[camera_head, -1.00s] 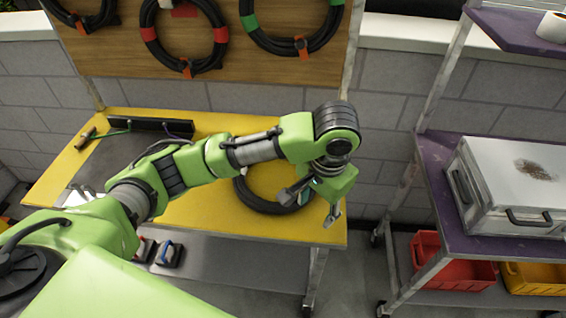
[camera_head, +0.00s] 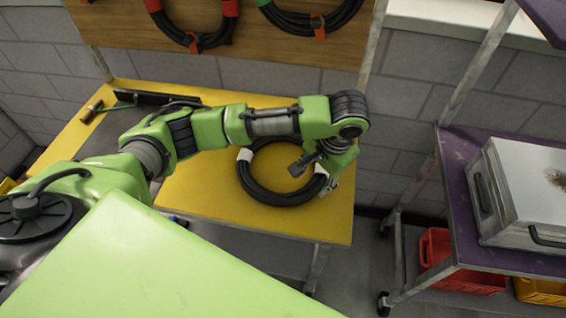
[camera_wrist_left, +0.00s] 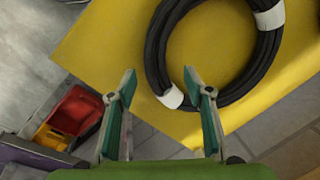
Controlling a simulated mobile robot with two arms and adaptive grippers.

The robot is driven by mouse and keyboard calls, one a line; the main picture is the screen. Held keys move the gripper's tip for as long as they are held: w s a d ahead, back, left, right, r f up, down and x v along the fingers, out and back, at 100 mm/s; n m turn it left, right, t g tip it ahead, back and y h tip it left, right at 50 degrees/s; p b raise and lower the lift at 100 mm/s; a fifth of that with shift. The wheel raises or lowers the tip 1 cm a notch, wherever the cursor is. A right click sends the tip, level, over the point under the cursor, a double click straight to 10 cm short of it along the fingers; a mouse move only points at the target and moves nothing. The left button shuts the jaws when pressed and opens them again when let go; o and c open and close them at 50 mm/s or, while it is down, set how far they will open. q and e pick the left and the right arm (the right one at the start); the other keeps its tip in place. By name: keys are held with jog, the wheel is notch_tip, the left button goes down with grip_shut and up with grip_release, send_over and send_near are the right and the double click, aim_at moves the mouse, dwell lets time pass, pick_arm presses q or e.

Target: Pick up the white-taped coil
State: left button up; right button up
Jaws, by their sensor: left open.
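The white-taped coil (camera_head: 275,196) is a black ring of cable with white tape bands, lying flat on the yellow table top near its right end. In the left wrist view the coil (camera_wrist_left: 154,52) shows two white bands, one close to the right finger. My left gripper (camera_head: 317,175) is over the right side of the coil, pointing down. I cannot tell whether a finger touches the coil. My arm hides part of the coil's far side. My right gripper is not in view.
The yellow table (camera_head: 215,195) has bare space around the coil. A board behind it holds coils with red (camera_head: 195,40) and green tape. On the right, a purple shelf (camera_head: 455,150) carries a metal case (camera_head: 525,190). A red bin (camera_head: 440,250) is below it.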

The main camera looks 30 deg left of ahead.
aim_at(311, 184)
pick_arm(q)
jog(key=f, duration=0.2)
jog(key=f+p, duration=0.1)
jog(key=shift+a+f, duration=0.3)
jog(key=shift+f, duration=0.45)
jog(key=c, duration=1.3)
jog(key=shift+w, duration=0.2)
grip_shut()
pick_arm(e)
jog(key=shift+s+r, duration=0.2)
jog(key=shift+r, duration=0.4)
pick_arm(q)
jog(key=shift+r, duration=0.2)
